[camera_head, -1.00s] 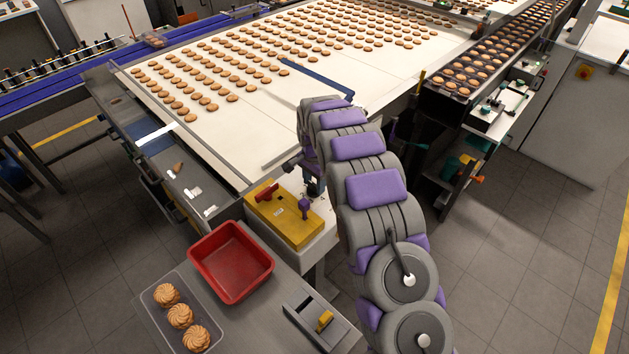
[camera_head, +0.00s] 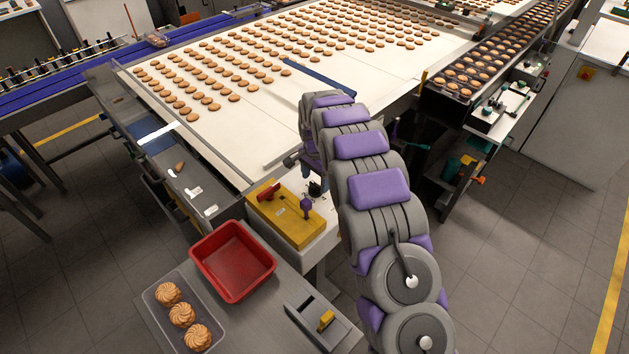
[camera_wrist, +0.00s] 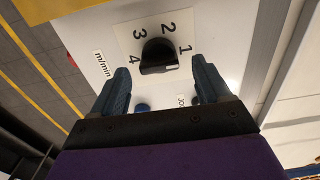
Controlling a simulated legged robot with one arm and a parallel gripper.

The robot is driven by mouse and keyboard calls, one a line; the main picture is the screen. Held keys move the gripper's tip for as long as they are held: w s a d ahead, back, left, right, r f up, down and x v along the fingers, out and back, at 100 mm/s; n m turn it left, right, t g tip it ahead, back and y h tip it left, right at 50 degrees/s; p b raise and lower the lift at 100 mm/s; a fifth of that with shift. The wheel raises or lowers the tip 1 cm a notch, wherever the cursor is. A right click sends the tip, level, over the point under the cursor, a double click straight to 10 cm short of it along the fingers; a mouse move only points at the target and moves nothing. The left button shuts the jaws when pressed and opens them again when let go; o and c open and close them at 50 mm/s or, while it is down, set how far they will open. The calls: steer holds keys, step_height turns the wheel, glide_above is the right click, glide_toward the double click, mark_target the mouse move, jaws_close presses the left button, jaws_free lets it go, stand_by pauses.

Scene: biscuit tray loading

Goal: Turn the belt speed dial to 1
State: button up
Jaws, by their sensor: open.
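The belt speed dial (camera_wrist: 158,54) is a black knob on a white panel, with the numbers 1 to 4 printed around it. A white mark on its bar lies toward the lower right, near the 1 but a little below it. In the head view the dial (camera_head: 315,188) is a small dark knob behind the yellow box. My gripper (camera_wrist: 163,74) is open and empty. Its blue fingers are spread to either side, just below the dial in the wrist view, apart from it. In the head view my arm hides most of the gripper.
A yellow box (camera_head: 283,226) with a red lever and a purple-topped lever stands beside the dial. A red bin (camera_head: 232,262), a clear tray (camera_head: 158,308) of biscuits and a grey holder (camera_head: 303,308) sit nearer. The wide biscuit belt (camera_head: 240,125) lies beyond.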

mark_target(315, 185)
step_height(315, 185, up, 16)
steer(key=p, duration=0.1)
steer(key=shift+a+f, duration=0.2)
stand_by(0.4)
steer(key=s+d+r+n, duration=0.2)
steer(key=s+d+r, duration=0.4)
steer(key=s, duration=0.5)
steer(key=s+d+n+b, duration=0.1)
steer(key=s+d+n, duration=0.1)
steer(key=s, duration=1.1)
steer(key=s+d+n+g+b, duration=0.1)
steer(key=s+d, duration=0.4)
steer(key=s, duration=0.8)
steer(key=shift+s+f+n+b, duration=0.25)
steer(key=shift+n+b, duration=0.25)
steer(key=shift+n, duration=0.5)
steer(key=s+f, duration=0.1)
steer(key=s, duration=0.3)
steer(key=s+f+n, duration=0.1)
steer(key=s+f, duration=0.1)
steer(key=s, duration=0.2)
steer(key=s+d+f+n, duration=0.1)
steer(key=s, duration=0.3)
steer(key=shift+s+f+g+b, duration=0.15)
steer(key=shift+s+g+b, duration=0.05)
steer(key=shift+g+b, duration=0.2)
steer(key=shift+c, duration=0.3)
